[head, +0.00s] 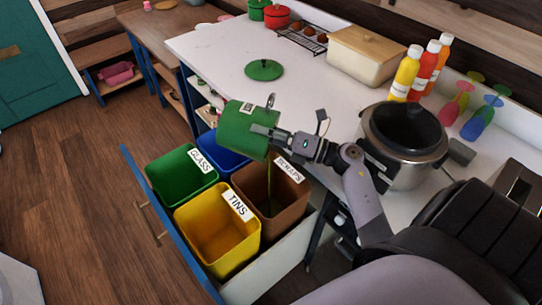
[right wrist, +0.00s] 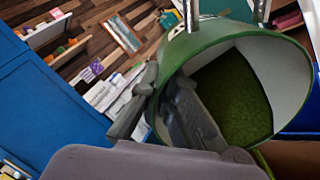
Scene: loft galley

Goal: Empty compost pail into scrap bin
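The green compost pail (head: 240,125) is tipped on its side above the brown scrap bin (head: 288,196), which is labelled SCRAPS. A thin green streak (head: 269,185) runs from the pail down into the bin. My right gripper (head: 262,139) is shut on the pail's wall. In the right wrist view one finger lies inside the pail's mouth (right wrist: 288,75) and one outside, and green matter (right wrist: 232,92) shows inside. A green lid (head: 264,70) lies on the counter, apart from the pail. My left gripper is not in view.
The pull-out drawer also holds green GLASS (head: 180,180), yellow TINS (head: 215,232) and blue (head: 226,155) bins. A steel pressure cooker (head: 405,150) stands close to my right arm. Bottles and a bread box (head: 366,58) stand along the wall. The white counter's middle (head: 310,95) is clear.

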